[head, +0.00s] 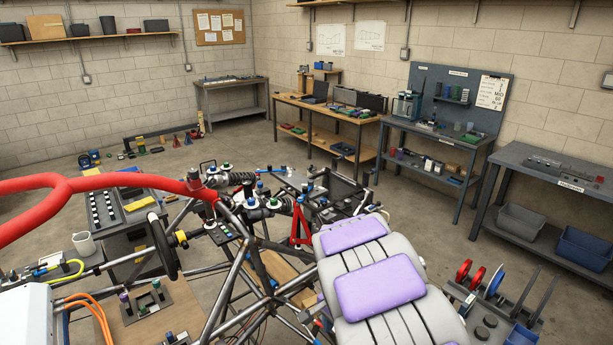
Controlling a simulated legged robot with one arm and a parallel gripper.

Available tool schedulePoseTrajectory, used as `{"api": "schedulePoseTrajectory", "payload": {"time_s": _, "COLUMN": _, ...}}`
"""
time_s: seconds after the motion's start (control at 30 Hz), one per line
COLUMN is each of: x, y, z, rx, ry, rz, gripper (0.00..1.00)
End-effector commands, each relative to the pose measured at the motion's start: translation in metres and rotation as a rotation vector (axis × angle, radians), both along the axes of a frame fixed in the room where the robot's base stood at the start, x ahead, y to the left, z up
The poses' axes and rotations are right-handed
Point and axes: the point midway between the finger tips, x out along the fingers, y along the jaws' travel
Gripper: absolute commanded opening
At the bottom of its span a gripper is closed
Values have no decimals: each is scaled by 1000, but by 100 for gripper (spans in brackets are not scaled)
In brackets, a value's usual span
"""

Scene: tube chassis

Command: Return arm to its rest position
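No part that I can make out as my arm or my gripper shows in the head view. The tube chassis (233,272) fills the lower middle, with bare grey metal tubes. A thick red padded tube (105,182) joins it from the left edge. A grey seat (350,262) with purple pads (380,282) sits at its right side. A black steering wheel (161,246) stands at its left side.
A white box (28,315) with orange cables is at lower left. A grey bench (560,190) and a workbench (435,145) line the right wall. A rack with red and blue discs (494,281) stands right of the seat. Open floor (410,205) lies between chassis and benches.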

Motion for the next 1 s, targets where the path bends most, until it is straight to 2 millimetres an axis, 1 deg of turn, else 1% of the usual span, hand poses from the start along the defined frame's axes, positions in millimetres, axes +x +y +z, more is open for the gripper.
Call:
{"api": "schedulePoseTrajectory", "payload": {"time_s": 0.1, "x": -29, "y": -15, "z": 23, "rx": -4, "ry": 8, "rz": 65, "gripper": 50}}
{"api": "schedulePoseTrajectory", "payload": {"time_s": 0.2, "x": -57, "y": -26, "z": 40, "rx": -2, "ry": 22, "rz": 130, "gripper": 50}}
{"api": "schedulePoseTrajectory", "payload": {"time_s": 0.27, "x": -73, "y": -32, "z": 49, "rx": -1, "ry": 30, "rz": 172, "gripper": 50}}
{"api": "schedulePoseTrajectory", "payload": {"time_s": 0.3, "x": -86, "y": -35, "z": 54, "rx": 1, "ry": 37, "rz": 200, "gripper": 50}}
{"api": "schedulePoseTrajectory", "payload": {"time_s": 0.37, "x": -104, "y": -39, "z": 62, "rx": 6, "ry": 47, "rz": 242, "gripper": 50}}
{"api": "schedulePoseTrajectory", "payload": {"time_s": 0.5, "x": -149, "y": -47, "z": 75, "rx": 20, "ry": 68, "rz": 350, "gripper": 50}}
{"api": "schedulePoseTrajectory", "payload": {"time_s": 0.57, "x": -167, "y": -49, "z": 79, "rx": 27, "ry": 73, "rz": 398, "gripper": 50}}
{"api": "schedulePoseTrajectory", "payload": {"time_s": 0.7, "x": -215, "y": -53, "z": 85, "rx": 46, "ry": 96, "rz": 518, "gripper": 50}}
{"api": "schedulePoseTrajectory", "payload": {"time_s": 0.77, "x": -234, "y": -55, "z": 86, "rx": 53, "ry": 101, "rz": 573, "gripper": 50}}
{"api": "schedulePoseTrajectory", "payload": {"time_s": 0.9, "x": -278, "y": -57, "z": 85, "rx": 69, "ry": 120, "rz": 698, "gripper": 50}}
{"api": "schedulePoseTrajectory", "payload": {"time_s": 1.0, "x": -303, "y": -58, "z": 82, "rx": 77, "ry": 131, "rz": 773, "gripper": 50}}
